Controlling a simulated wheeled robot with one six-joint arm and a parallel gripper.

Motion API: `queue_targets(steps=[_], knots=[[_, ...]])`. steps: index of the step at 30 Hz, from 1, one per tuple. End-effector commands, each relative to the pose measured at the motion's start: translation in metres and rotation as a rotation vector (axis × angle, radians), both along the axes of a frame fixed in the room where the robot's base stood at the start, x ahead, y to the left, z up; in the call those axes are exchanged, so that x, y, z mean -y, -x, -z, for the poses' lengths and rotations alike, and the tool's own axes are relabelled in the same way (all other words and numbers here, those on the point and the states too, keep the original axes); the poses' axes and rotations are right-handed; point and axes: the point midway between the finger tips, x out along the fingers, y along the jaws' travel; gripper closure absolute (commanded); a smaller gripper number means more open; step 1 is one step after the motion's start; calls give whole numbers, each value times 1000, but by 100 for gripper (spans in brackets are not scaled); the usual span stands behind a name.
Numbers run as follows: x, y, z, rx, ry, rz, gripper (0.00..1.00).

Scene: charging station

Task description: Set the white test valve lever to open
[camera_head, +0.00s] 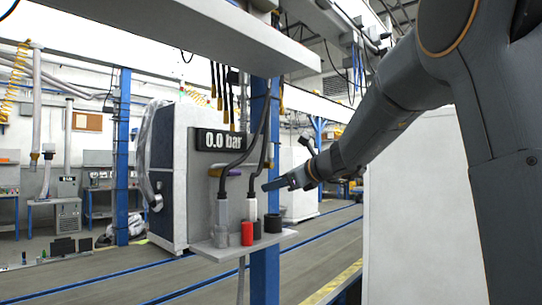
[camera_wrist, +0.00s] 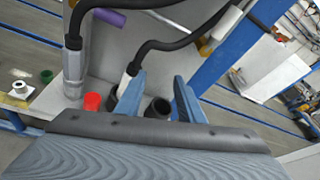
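My gripper (camera_head: 268,186) reaches in from the right in the head view, in front of the blue post and close to the hose panel. In the wrist view my gripper (camera_wrist: 157,88) shows two blue-grey fingers with a gap between them; it is open and I see nothing held. I cannot clearly make out the white test valve lever in either view. A pale, whitish part (camera_wrist: 227,22) shows beyond the fingers at the upper right, but I cannot tell what it is. The pressure display (camera_head: 222,141) reads 0.0 bar.
Black hoses (camera_head: 236,160) with pale end fittings hang above a small shelf (camera_head: 212,249). A red cup (camera_head: 247,234), a grey cup (camera_head: 220,236) and dark cups (camera_head: 272,223) stand on it. A purple part (camera_wrist: 110,17) lies near the hoses. A blue post (camera_head: 265,275) supports the station.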

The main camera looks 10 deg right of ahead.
Motion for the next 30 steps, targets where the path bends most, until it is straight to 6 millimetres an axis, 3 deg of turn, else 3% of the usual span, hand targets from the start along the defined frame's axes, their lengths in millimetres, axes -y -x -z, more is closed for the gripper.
queue_targets(steps=[1, 3, 6, 9, 24, 30], knots=[[11, -11, -30, 28, -99, 40, 65], [22, -20, -64, 57, -225, 79, 65], [33, -26, -97, 85, -348, 107, 65], [37, -30, -113, 98, -406, 117, 65], [11, -89, -116, 99, -417, 119, 65], [5, -98, -115, 100, -415, 119, 65]])
